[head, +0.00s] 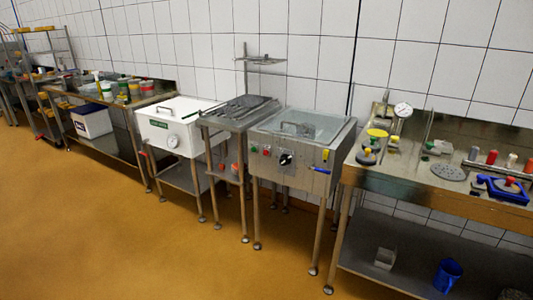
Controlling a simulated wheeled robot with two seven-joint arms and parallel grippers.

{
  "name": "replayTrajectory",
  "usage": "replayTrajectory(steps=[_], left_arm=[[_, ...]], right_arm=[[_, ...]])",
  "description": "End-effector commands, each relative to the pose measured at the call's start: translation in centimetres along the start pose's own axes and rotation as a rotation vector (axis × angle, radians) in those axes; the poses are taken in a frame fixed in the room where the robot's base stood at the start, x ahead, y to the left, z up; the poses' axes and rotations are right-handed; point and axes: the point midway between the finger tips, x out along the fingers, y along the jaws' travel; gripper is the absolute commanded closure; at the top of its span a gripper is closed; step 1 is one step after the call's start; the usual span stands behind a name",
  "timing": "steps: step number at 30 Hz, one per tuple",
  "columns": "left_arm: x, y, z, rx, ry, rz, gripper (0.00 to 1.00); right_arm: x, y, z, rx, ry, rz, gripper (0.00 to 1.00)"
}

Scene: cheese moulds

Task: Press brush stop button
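A steel machine (308,178) with a lidded basin stands against the tiled wall at the centre right. Its front panel carries a small red button (265,151), a green one (254,149) and a black dial (285,159). No label is readable, so I cannot tell whether the red button is the brush stop button. Small red-orange parts (235,168) also show under the narrow steel stand (225,122) to its left. Neither of my grippers is in view.
A white box with a dial (172,141) stands left of the stand. A steel bench (400,180) at right holds a gauge (403,109) and a blue tray (508,192). A blue jug (447,274) sits on its lower shelf. The orange floor (110,235) in front is clear.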

Motion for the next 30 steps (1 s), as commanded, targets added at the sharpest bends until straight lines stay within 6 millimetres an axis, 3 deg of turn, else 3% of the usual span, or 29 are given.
replayTrajectory(steps=[11, 20, 30], left_arm=[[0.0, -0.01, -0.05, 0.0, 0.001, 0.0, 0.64], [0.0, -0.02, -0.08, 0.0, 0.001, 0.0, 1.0], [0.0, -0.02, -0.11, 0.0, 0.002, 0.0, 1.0]], right_arm=[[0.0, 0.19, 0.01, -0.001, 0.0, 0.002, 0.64], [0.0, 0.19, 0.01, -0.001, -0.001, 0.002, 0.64], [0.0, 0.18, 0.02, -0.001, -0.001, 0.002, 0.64]])
